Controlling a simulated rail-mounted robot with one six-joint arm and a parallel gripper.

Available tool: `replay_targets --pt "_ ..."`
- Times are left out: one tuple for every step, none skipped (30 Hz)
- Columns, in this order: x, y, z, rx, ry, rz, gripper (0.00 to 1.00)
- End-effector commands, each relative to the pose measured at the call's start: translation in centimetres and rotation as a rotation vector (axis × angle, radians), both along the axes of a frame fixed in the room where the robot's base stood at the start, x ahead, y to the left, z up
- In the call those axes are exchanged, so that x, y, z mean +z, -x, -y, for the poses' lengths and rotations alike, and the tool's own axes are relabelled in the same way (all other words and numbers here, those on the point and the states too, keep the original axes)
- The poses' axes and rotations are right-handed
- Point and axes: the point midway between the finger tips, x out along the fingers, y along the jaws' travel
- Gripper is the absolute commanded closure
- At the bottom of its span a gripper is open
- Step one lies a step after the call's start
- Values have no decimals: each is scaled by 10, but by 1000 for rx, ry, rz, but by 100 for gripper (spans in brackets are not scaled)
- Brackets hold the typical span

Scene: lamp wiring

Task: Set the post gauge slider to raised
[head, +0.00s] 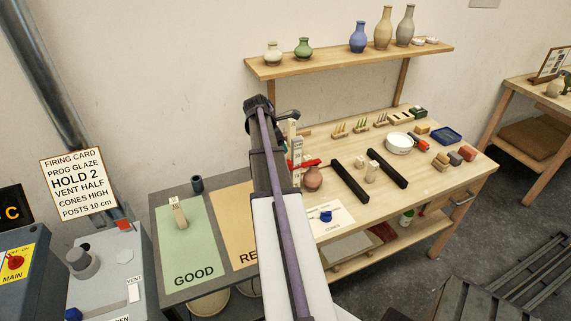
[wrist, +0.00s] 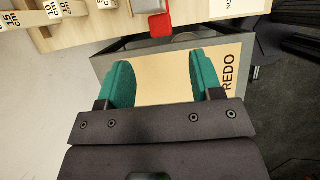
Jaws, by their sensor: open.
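In the wrist view the red piece (wrist: 160,24) shows at the top centre, below a pale block. My gripper (wrist: 160,78) is open and empty, its two teal fingers apart over the tan REDO mat. The red piece lies beyond the fingertips, apart from them.
Posts marked in cm (wrist: 58,9) stand at the wrist view's top left. The firing card (head: 78,184) reads "POSTS 10 cm". The green GOOD mat (head: 193,250) lies left.

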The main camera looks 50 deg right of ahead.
Motion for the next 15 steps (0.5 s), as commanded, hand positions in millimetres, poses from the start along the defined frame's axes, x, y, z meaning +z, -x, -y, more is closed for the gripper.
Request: replay_targets --pt "-14 1 2 -1 0 0 40" --pt "-19 2 4 -1 0 0 40" --pt "-28 3 6 -1 0 0 40" --pt "-35 4 8 -1 0 0 40" --pt "-42 6 11 -2 0 1 40" --pt "-52 7 14 -2 0 1 40" --pt "-59 9 16 -3 1 1 40" --pt "-67 10 19 -3 1 1 40" --pt "-75 12 22 -3 1 1 40" --pt "-81 14 24 -3 1 1 40" --pt "-86 15 26 -2 0 1 40" --pt "-91 16 29 -1 0 2 40" --pt "-94 17 30 -1 0 2 40" --pt "-96 17 31 -1 0 2 40" --pt "-97 18 32 -1 0 2 40"
